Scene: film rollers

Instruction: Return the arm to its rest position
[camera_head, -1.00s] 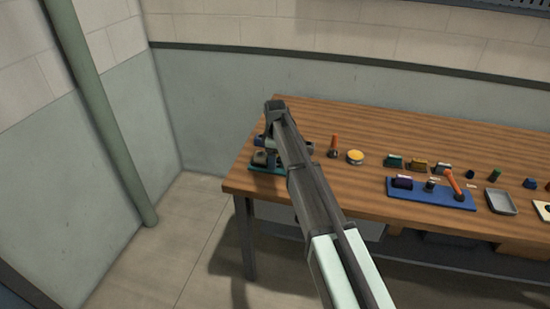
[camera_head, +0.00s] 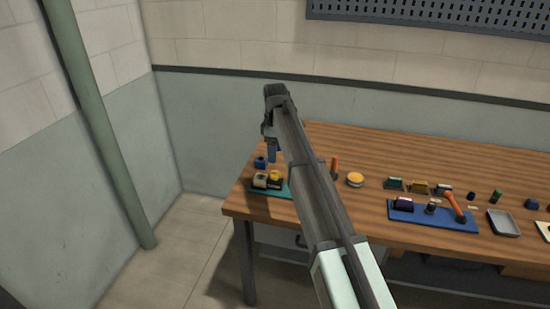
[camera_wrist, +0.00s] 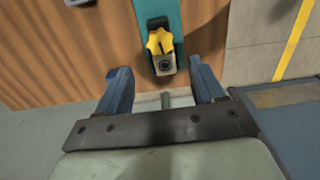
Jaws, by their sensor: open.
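My gripper (camera_head: 270,150) is at the end of my raised arm, above the left end of the wooden table (camera_head: 340,145). In the wrist view my gripper (camera_wrist: 163,90) has its two blue fingers spread apart with nothing held between them. Beyond the fingers is a small block with a yellow star-shaped knob (camera_wrist: 160,42), on a teal base (camera_wrist: 158,10). In the head view the teal base (camera_head: 284,194) lies at the table's left end, with the yellow knob (camera_head: 275,175) and a pale roller-like part (camera_head: 260,181) on it. My arm hides part of the table.
Right of my arm are a yellow-topped round tin (camera_head: 355,179), a blue tray (camera_head: 430,215) with small parts and an orange-handled tool, and a grey dish (camera_head: 503,223). A green pipe (camera_head: 105,150) stands by the left wall.

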